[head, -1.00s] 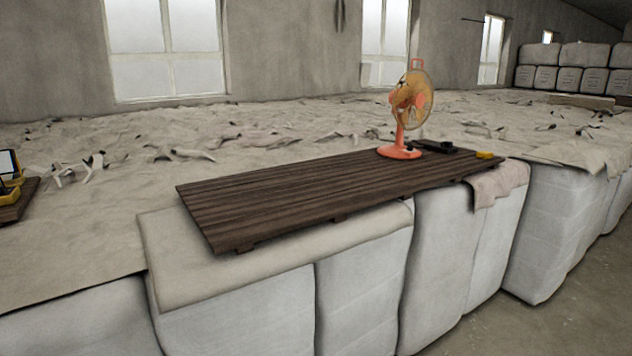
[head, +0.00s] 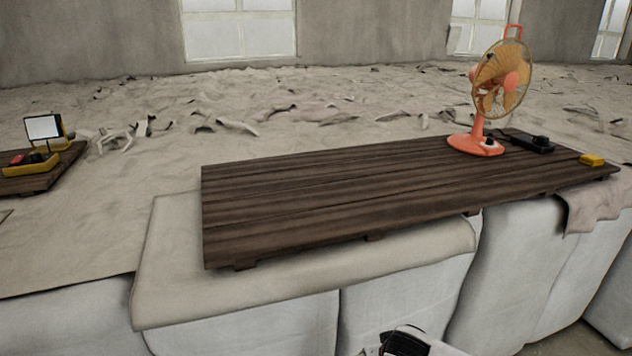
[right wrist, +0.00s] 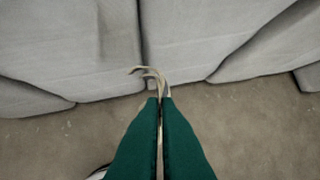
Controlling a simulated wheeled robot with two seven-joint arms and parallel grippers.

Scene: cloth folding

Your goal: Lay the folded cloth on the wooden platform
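The dark wooden platform (head: 330,200) of slats lies in the middle of the head view, its top bare on the left and centre. In the right wrist view, my right gripper (right wrist: 160,100) has its green fingers shut on a thin beige cloth (right wrist: 148,71). Only the cloth's narrow, curled edge shows beyond the fingertips, with a thin strip between them, so its fold cannot be made out. In the head view, only a white and black part of my right arm (head: 405,343) shows at the bottom edge, in front of the platform. My left gripper is not in view.
An orange fan (head: 478,138), a black device (head: 532,142) and a yellow item (head: 591,160) stand on the platform's right end. White bales (head: 410,305) and a beige sheet (head: 170,300) lie beneath it. Another small platform (head: 25,184) with yellow items is at left.

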